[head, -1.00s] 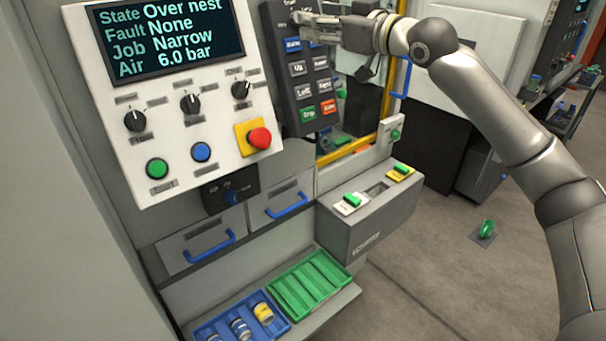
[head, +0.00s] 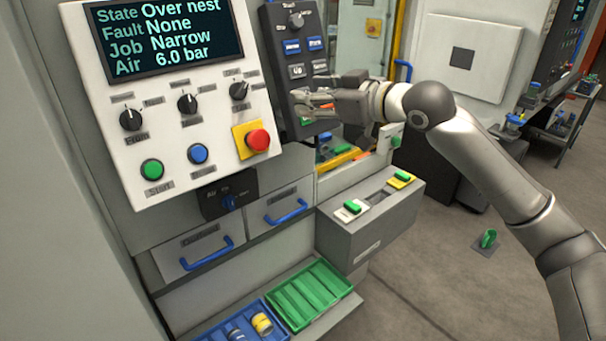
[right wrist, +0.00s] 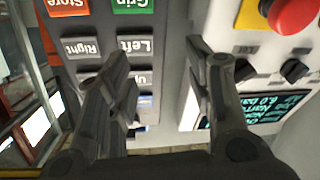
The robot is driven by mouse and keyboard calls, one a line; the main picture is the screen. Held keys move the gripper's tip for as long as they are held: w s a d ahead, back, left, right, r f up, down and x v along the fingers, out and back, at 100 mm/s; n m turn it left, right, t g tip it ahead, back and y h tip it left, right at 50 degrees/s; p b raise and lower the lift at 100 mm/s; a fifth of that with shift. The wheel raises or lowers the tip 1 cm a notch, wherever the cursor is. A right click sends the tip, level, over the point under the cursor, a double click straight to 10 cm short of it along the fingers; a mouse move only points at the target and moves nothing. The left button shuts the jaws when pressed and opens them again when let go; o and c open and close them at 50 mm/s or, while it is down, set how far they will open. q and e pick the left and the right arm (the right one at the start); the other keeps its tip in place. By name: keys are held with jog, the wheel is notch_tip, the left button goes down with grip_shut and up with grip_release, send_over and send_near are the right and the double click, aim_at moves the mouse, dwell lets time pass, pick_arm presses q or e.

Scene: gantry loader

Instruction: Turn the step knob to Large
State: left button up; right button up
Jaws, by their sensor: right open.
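The dark pendant (head: 290,60) hangs right of the white panel. The knob's pointer direction is not clear. My right gripper (head: 297,100) is in front of the pendant's lower buttons, well below that knob. In the right wrist view, my right gripper (right wrist: 158,55) is open and empty, with upside-down Left, Right and Grip buttons beyond the fingers. The knob is not clearly visible there. My left gripper is not in view.
The white panel (head: 220,120) has a screen, several black knobs and a red emergency button (head: 257,140) close to the pendant. A grey box (head: 365,235) with green buttons juts out below. Blue and green trays (head: 300,290) lie lower down.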

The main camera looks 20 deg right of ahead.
notch_tip(320, 180, down, 18)
jog(key=a+m+g+h, duration=0.1)
jog(key=a, duration=0.1)
jog(key=shift+a+r+g, duration=0.2)
jog(key=shift+a+g, duration=0.1)
jog(key=shift+g, duration=0.1)
